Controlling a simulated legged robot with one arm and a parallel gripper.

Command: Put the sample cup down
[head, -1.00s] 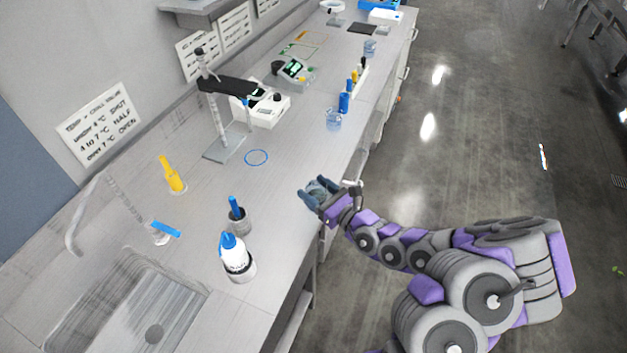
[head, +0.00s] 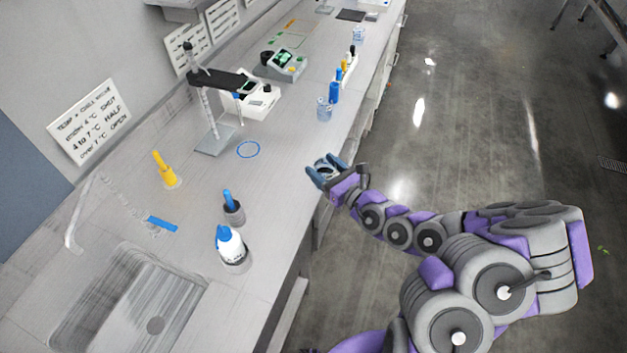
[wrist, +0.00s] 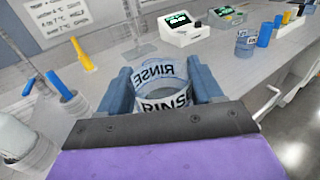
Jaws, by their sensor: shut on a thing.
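The sample cup (wrist: 164,84) is a clear cup with a white band lettered "RINSE". In the wrist view it sits upright between the two blue fingers of my gripper (wrist: 160,92), which is shut on it. In the head view my gripper (head: 328,172) is at the bench's front edge, and its fingers hide most of the cup. I cannot tell how high the cup is above the bench. A blue ring (head: 248,149) is marked on the bench top, left of and beyond my gripper.
A stand with a dark arm (head: 215,80) rises behind the ring, beside a white meter (head: 258,98). Another clear cup (head: 324,110) and a blue bottle (head: 334,92) stand farther along. A white wash bottle (head: 231,246) and sink (head: 130,310) are nearer. Bench between ring and gripper is clear.

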